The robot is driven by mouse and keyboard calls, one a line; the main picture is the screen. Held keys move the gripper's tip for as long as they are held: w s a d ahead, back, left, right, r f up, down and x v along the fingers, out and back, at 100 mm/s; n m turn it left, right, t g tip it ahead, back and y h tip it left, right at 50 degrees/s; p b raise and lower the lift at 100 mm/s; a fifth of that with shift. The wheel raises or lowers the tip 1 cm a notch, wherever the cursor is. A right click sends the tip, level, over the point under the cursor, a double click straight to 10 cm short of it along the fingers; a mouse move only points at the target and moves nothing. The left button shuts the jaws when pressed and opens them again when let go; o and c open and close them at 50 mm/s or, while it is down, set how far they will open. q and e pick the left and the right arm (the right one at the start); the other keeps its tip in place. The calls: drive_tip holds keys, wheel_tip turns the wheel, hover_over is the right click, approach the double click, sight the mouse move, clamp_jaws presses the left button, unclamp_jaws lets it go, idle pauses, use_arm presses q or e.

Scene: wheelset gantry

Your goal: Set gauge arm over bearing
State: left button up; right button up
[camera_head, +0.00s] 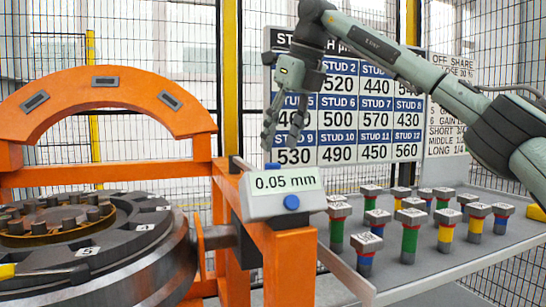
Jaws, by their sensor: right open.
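The bearing (130,245) is a dark round ring assembly at the lower left, with studs on top and small numbered tags. A gauge box (283,190) reading 0.05 mm, with a blue button (291,202), sits on an orange frame right of the bearing. A dark grey bar (218,237) lies between the bearing's side and the frame. I cannot tell which part is the gauge arm. My right gripper (281,138) points down with its fingers apart, empty, appearing above the gauge box. My left gripper is not in view.
An orange arch (105,82) stands behind the bearing. A grey table (405,272) at right holds several upright studs with coloured bands. A stud value board (345,105) and wire fencing stand behind. A yellow part (7,271) shows at the left edge.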

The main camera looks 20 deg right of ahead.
sight(274, 164)
drive_tip(key=x, duration=0.4)
drive_tip(key=shift+w, duration=0.1)
drive_tip(key=shift+w+f, duration=0.15)
drive_tip(key=shift+f, duration=0.25)
drive_tip(key=shift+c, duration=1.4)
drive_tip(key=c, duration=0.7)
clamp_jaws()
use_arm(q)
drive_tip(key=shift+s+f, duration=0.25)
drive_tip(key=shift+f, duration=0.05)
use_arm(e)
drive_tip(key=shift+a, duration=0.2)
